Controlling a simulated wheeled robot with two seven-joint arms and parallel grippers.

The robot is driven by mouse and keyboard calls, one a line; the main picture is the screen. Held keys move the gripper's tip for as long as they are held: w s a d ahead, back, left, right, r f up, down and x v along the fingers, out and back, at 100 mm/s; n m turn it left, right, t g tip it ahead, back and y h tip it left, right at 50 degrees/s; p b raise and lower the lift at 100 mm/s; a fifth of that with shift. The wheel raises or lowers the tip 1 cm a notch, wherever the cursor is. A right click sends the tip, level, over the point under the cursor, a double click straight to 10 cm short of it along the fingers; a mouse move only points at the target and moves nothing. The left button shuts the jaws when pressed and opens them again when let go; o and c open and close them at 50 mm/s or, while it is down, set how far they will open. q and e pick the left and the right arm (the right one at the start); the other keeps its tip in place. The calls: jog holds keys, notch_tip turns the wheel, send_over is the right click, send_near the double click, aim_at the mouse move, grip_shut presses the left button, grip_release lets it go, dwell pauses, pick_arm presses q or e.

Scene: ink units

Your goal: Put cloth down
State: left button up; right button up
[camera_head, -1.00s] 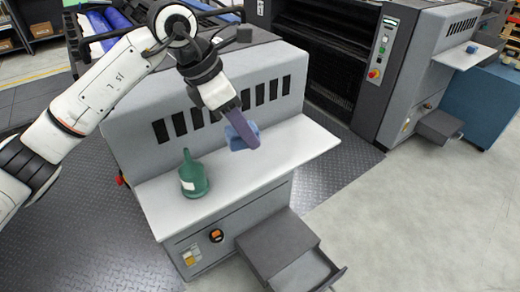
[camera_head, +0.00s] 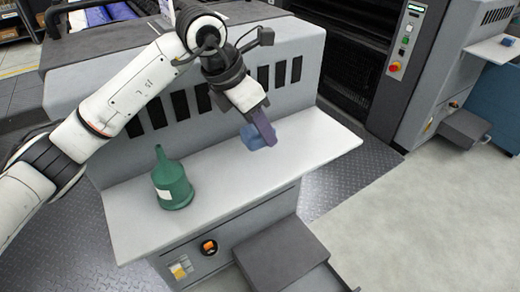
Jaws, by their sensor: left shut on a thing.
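My left arm comes in from the left. My left gripper (camera_head: 264,128) is shut on a blue cloth (camera_head: 254,138), which is bunched up. The purple finger hides part of the cloth. The cloth is at the light shelf (camera_head: 310,146) on the front of the grey machine, to the right of the green bottle. I cannot tell whether the cloth touches the shelf. My right gripper is not in view.
A green bottle (camera_head: 172,184) with a narrow spout stands upright on the left part of the shelf. The shelf's right end is clear. The slotted machine wall (camera_head: 305,50) rises behind it. A dark grey step (camera_head: 283,257) stands on the floor below.

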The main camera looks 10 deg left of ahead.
aim_at(259, 143)
pick_arm(q)
notch_tip(259, 143, down, 5)
jog(key=shift+r, duration=0.1)
dwell(0.3)
jog(key=shift+f, duration=0.25)
jog(key=o, duration=0.9)
jog(key=shift+o, duration=0.2)
jog(key=shift+r, duration=0.15)
jog(key=shift+a+r, duration=0.1)
jog(key=shift+r, duration=0.2)
jog(key=v, duration=1.1)
jog(key=shift+p, duration=0.3)
